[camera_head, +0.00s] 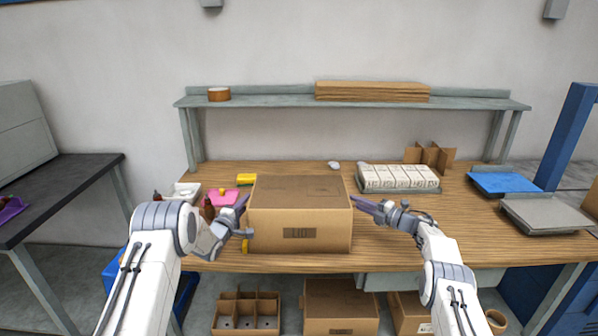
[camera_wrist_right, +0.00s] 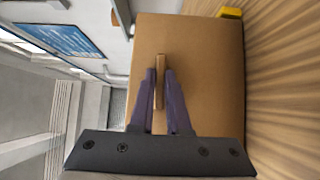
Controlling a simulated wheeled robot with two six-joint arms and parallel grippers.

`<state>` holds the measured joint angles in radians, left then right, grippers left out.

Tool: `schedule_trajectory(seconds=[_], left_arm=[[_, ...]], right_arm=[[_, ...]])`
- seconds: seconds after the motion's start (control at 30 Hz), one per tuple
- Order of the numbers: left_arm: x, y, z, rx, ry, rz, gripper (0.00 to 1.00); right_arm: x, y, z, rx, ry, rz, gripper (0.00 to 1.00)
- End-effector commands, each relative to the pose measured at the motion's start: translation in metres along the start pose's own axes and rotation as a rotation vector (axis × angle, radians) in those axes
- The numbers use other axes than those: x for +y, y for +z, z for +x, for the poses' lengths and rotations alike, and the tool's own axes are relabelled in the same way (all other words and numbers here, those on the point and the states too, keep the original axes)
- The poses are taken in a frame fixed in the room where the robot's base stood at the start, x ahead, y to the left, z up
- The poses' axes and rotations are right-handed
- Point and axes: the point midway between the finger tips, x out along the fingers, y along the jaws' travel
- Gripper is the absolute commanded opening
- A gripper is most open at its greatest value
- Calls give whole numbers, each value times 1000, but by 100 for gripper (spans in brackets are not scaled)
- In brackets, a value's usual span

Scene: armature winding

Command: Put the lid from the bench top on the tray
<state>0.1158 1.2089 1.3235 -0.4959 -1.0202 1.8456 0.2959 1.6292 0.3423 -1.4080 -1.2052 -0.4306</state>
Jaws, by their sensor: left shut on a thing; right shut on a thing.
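A large closed cardboard box (camera_head: 300,225) stands at the middle front of the bench, with a dark label on its front. My left gripper (camera_head: 242,215) is at its left side and my right gripper (camera_head: 358,202) at its right side, both shut on it. In the right wrist view, the right fingers (camera_wrist_right: 160,75) close around a thin tan strip on the side of the box (camera_wrist_right: 205,80). A grey flat tray-like piece (camera_head: 548,216) and a shallow tray with a blue top (camera_head: 505,184) lie at the right. I cannot tell which piece is the lid.
A tray of white blocks (camera_head: 398,191) stands behind right of the box. A pink mat (camera_head: 223,197), yellow sponge (camera_head: 246,179) and bottles are at the left. A shelf (camera_head: 290,102) spans the back. Boxes (camera_head: 340,308) sit below the bench. Bench front right is clear.

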Motion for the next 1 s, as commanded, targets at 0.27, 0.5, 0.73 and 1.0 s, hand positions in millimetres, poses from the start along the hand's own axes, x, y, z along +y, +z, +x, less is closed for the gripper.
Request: schedule_trajectory(seconds=[0.27, 0.5, 0.73, 1.0], left_arm=[[1, -1, 0, 2, 1, -1, 50], [0, 0, 0, 1, 0, -1, 50], [0, -1, -15, 2, -2, -2, 50], [0, -1, -64, 4, -1, -3, 50]], right_arm=[[1, 0, 0, -1, 1, 0, 0], [1, 0, 0, 0, 1, 0, 0], [0, 0, 0, 0, 2, 0, 0], [-5, 0, 0, 0, 1, -1, 0]])
